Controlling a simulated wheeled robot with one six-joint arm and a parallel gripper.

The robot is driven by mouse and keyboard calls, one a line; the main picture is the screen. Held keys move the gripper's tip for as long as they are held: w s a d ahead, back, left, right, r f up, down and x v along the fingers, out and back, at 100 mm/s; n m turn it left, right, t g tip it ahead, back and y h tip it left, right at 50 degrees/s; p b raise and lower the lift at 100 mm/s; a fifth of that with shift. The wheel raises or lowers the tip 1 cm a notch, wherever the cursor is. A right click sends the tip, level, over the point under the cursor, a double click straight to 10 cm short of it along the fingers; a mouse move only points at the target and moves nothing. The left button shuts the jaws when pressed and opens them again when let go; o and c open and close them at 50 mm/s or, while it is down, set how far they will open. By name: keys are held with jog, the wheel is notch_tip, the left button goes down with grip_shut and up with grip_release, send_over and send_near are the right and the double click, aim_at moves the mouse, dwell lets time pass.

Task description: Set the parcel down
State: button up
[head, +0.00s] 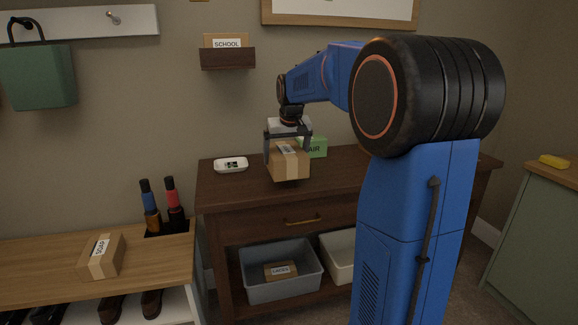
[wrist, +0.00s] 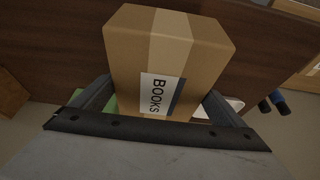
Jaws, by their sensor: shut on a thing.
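A brown cardboard parcel (head: 289,165) with a pale tape strip is held in my gripper (head: 287,154) at the front part of the dark wooden console table (head: 235,185). In the wrist view the parcel (wrist: 170,50) fills the middle, and its label reads BOOKS. My gripper (wrist: 157,100) has one finger on each side of it.
On the console are a white device (head: 231,165) and a green box (head: 317,147) behind the parcel. A blue-grey bin (head: 280,285) with a labelled parcel stands below. A SOAP parcel (head: 101,257) lies on the left bench (head: 40,266). A wall shelf (head: 228,59) holds a SCHOOL box.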

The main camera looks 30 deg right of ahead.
jog(key=shift+f, duration=1.9)
jog(key=shift+f, duration=0.1)
jog(key=o, duration=1.2)
